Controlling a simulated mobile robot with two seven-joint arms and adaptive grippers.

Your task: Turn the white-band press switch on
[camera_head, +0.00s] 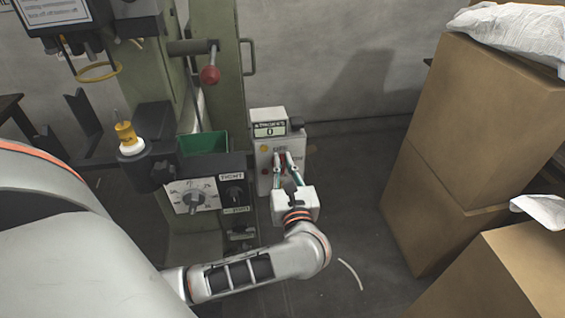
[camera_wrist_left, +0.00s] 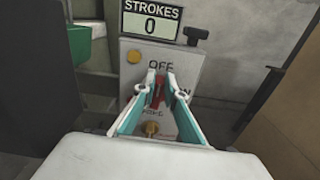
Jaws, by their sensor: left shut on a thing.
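The grey switch box (camera_head: 265,150) stands at the press, with a STROKES counter on top reading 0. It also shows in the left wrist view (camera_wrist_left: 189,65). Its red switch handle (camera_wrist_left: 158,92) stands roughly upright below the word OFF; a partly covered label, seemingly ON, is to its right. My left gripper (camera_head: 283,160) reaches the box front. In the left wrist view its fingers (camera_wrist_left: 162,82) are closed in on both sides of the red handle, gripping it. The fingers hide part of the handle and labels. My right gripper is in neither view.
The green press column (camera_head: 224,75) with a red-knobbed lever (camera_head: 210,75) stands behind and left. A dial panel (camera_head: 188,196) is left of my gripper. Stacked cardboard boxes (camera_head: 480,130) stand at right. Bare floor lies between box stack and press.

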